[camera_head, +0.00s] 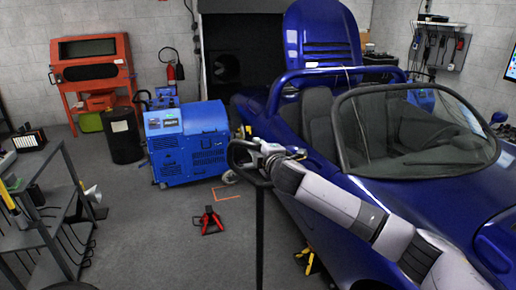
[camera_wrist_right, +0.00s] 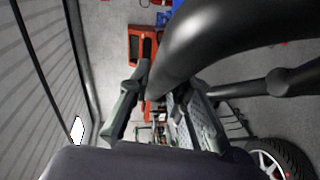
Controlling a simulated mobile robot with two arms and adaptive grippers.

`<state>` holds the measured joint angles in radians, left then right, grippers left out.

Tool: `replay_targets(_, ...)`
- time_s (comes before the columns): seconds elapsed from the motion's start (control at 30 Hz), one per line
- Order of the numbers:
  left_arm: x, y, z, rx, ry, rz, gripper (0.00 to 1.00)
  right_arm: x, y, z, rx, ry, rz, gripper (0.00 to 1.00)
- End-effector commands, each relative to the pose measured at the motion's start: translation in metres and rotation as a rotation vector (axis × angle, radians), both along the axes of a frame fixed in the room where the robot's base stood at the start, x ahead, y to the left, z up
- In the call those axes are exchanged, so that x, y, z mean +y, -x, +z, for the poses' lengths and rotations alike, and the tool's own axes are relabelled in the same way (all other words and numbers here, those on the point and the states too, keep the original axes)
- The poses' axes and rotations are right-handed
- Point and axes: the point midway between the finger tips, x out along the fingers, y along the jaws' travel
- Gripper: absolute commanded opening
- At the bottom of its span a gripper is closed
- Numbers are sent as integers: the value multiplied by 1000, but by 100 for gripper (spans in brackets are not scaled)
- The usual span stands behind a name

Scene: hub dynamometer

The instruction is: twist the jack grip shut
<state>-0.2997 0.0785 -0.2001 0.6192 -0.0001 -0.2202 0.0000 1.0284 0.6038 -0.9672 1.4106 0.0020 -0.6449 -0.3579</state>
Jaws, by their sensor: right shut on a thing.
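A black loop-shaped grip (camera_head: 236,150) tops a black upright pole (camera_head: 260,235) in front of the blue car; I take it to be the jack grip. My right gripper (camera_head: 262,155) reaches in from the right and is shut on the loop. In the right wrist view, the thick black tube of the grip (camera_wrist_right: 230,45) runs down to between my gripper's fingers (camera_wrist_right: 150,103). The exact contact is partly hidden. The jack's lower end is out of the head view. My left gripper is not in view.
The blue car (camera_head: 375,200) stands close under my right arm. A blue machine (camera_head: 190,150) is behind the grip. A red jack stand (camera_head: 207,222) and a yellow stand (camera_head: 309,262) are on the floor. A dark shelf rack (camera_head: 45,230) is at left.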

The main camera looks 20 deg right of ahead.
Motion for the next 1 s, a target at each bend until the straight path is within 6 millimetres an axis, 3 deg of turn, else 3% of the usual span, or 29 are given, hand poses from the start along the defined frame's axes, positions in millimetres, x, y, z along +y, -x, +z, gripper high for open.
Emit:
replay_targets(0.67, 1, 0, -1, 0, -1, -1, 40, 0, 0, -1, 2, -2, -5, 0)
replay_targets(1.0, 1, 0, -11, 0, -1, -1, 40, 2, -1, -3, 2, -7, -136, 0)
